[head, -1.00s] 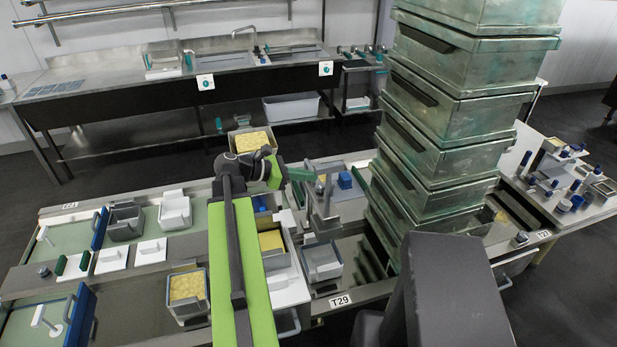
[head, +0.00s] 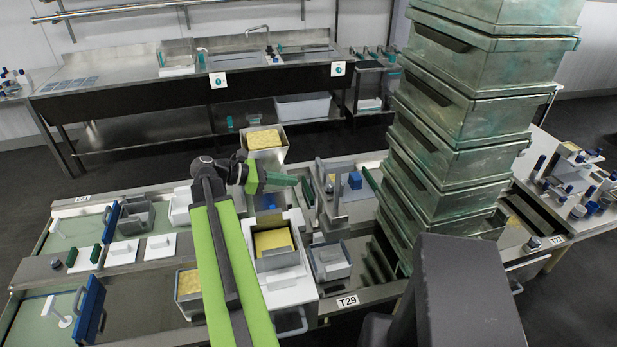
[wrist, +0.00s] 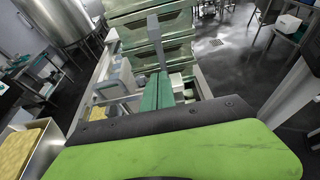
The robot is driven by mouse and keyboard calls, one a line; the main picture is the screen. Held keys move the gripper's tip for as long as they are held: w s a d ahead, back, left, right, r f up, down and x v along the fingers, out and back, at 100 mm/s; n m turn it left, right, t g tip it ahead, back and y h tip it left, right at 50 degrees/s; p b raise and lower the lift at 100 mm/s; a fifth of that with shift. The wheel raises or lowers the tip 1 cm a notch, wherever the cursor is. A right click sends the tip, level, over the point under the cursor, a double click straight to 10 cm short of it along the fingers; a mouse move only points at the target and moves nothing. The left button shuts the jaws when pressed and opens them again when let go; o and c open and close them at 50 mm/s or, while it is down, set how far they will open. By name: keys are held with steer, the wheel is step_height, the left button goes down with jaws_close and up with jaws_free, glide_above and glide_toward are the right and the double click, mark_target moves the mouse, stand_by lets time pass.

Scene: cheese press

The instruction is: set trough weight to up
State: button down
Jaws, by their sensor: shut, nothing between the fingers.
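My gripper (head: 294,181) is shut and empty, with its green fingers pointing right over the middle of the bench. The fingers (wrist: 164,92) also show in the wrist view, side by side and pointing away. A grey upright frame with a bar (head: 322,190), which may be the trough weight, stands just right of the fingertips in the head view. In the wrist view a grey upright bar (wrist: 153,42) rises beyond the fingertips. I cannot tell whether fingers and bar touch. No part is clearly marked as the trough weight.
A tall stack of green-stained metal bins (head: 450,140) stands close right of the frame. A white-walled box with a yellow block (head: 274,241) is below the gripper. A grey open container (head: 330,262) sits in front. A bin with yellow content (head: 263,139) stands behind the gripper.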

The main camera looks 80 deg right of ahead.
steer(key=p+v, duration=0.2)
steer(key=v, duration=0.8)
steer(key=shift+w+f, duration=0.1)
steer(key=shift+f, duration=0.05)
steer(key=w+a+f+n+t+h, duration=0.1)
steer(key=w+a+f+n+t, duration=0.25)
steer(key=w+a, duration=0.85)
steer(key=w+a+f+n+t+h, duration=0.2)
steer(key=w+a+f+t, duration=0.15)
steer(key=w+a, duration=0.85)
steer(key=w+a+f+m+t+y, duration=0.2)
steer(key=a+m+y, duration=0.1)
steer(key=a, duration=0.7)
steer(key=w+a+f+m+t+y, duration=0.1)
steer(key=w+a+f+m+y, duration=0.2)
steer(key=a, duration=0.7)
steer(key=w+a+f+m+t+y, duration=0.2)
steer(key=w+a+f+m+y, duration=0.1)
steer(key=a, duration=0.7)
steer(key=shift+w+f+m+t, duration=0.25)
steer(key=shift+m+t, duration=0.05)
steer(key=shift+m, duration=0.45)
